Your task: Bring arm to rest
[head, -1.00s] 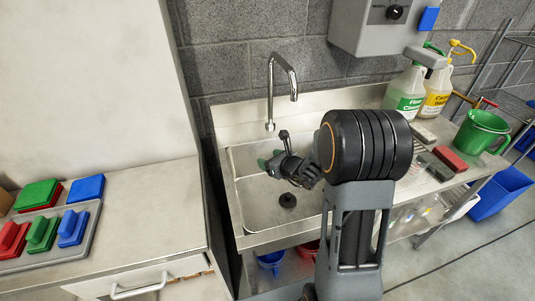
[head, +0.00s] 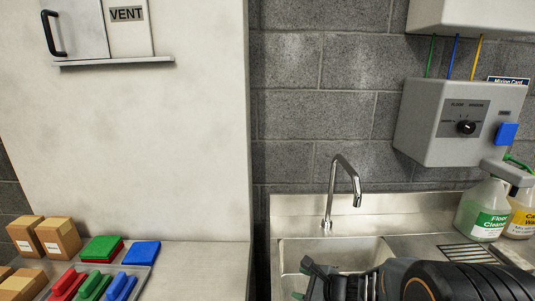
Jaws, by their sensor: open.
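My gripper (head: 306,283) shows at the bottom of the head view, over the left part of the steel sink (head: 335,247). It is open, and I see nothing between its fingers. My dark arm extends from it toward the bottom right corner and hides much of the sink basin. The lower part of my gripper and arm is cut off by the frame edge.
The faucet (head: 344,185) stands behind my gripper. Cleaner bottles (head: 484,209) stand at the right under a grey dispenser box (head: 457,122). Coloured pads (head: 102,249), handled blocks (head: 95,286) and cardboard boxes (head: 58,237) sit on the left counter.

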